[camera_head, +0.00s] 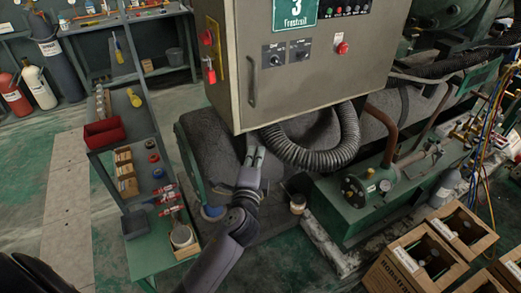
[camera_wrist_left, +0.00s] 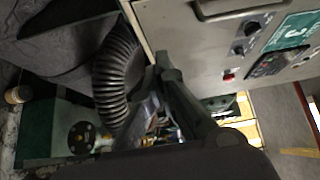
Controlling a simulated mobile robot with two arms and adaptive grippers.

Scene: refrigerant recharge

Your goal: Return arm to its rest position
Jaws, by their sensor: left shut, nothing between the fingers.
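My left gripper (camera_head: 255,150) reaches up from the bottom middle of the head view. Its fingertips are near the lower edge of the grey control cabinet (camera_head: 300,80), beside the ribbed black hose (camera_head: 318,158). The gripper is shut and holds nothing. In the left wrist view the gripper fingers (camera_wrist_left: 163,62) point up between the ribbed hose (camera_wrist_left: 117,75) and the cabinet (camera_wrist_left: 190,45). I cannot tell whether the fingertips touch the cabinet. My right gripper is not in view.
A green workbench shelf (camera_head: 150,250) with cans and a red bin (camera_head: 104,133) stands left of the arm. Cardboard boxes (camera_head: 415,262) stand at lower right, near a green machine base (camera_head: 345,215). Gas cylinders (camera_head: 40,88) stand at upper left. The floor strip (camera_head: 68,215) is clear.

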